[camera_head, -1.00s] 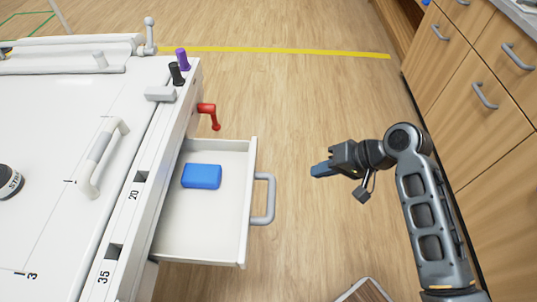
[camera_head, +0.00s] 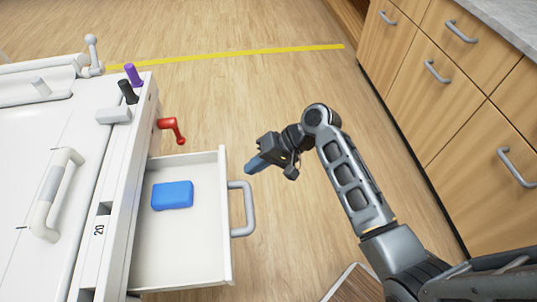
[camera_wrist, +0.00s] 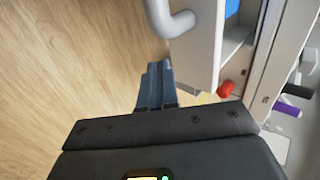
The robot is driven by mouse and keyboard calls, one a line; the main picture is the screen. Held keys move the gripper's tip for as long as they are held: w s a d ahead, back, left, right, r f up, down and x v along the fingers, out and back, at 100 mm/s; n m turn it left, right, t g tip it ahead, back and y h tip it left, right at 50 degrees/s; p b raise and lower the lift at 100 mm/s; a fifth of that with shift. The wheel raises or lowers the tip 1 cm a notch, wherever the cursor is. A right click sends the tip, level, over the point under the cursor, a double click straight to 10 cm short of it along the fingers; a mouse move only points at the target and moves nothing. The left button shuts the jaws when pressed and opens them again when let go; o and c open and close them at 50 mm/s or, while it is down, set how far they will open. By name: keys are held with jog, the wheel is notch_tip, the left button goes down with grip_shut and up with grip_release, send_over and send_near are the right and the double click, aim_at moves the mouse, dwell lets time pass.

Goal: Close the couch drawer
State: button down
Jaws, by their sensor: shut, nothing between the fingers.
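The white couch drawer (camera_head: 185,247) stands pulled out from the side of the white couch (camera_head: 112,225). A blue box-like item (camera_head: 172,195) lies inside it. The drawer's grey bar handle (camera_head: 248,210) is on its front, facing right. My gripper (camera_head: 250,166) is shut and empty, just right of the drawer front, near the handle's far end, with a small gap in the head view. In the wrist view my gripper's fingers (camera_wrist: 155,85) lie together beside the drawer front (camera_wrist: 203,50), and part of the handle (camera_wrist: 170,15) shows above them.
A red lever (camera_head: 172,128) sticks out from the couch side beyond the drawer. Black and purple knobs (camera_head: 132,74) stand on the couch corner. Wooden cabinets (camera_head: 445,100) with grey handles line the right. Open wooden floor lies between.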

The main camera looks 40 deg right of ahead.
aim_at(228, 175)
jog(key=shift+w+a, duration=0.6)
jog(key=shift+a, duration=0.25)
jog(key=shift+w+a, duration=0.55)
jog(key=shift+a, duration=0.25)
jog(key=w+a, duration=0.3)
jog(key=a, duration=0.2)
jog(key=w+a, duration=0.4)
jog(key=a, duration=0.1)
jog(key=w+a, duration=0.4)
jog(key=a, duration=0.1)
jog(key=shift+w+a+p, duration=0.1)
jog(key=shift+a+p, duration=0.1)
jog(key=shift+p, duration=0.15)
jog(key=shift+w+a+r, duration=0.1)
jog(key=shift+w+a, duration=0.3)
jog(key=shift+a, duration=0.2)
jog(key=shift+a+r, duration=0.1)
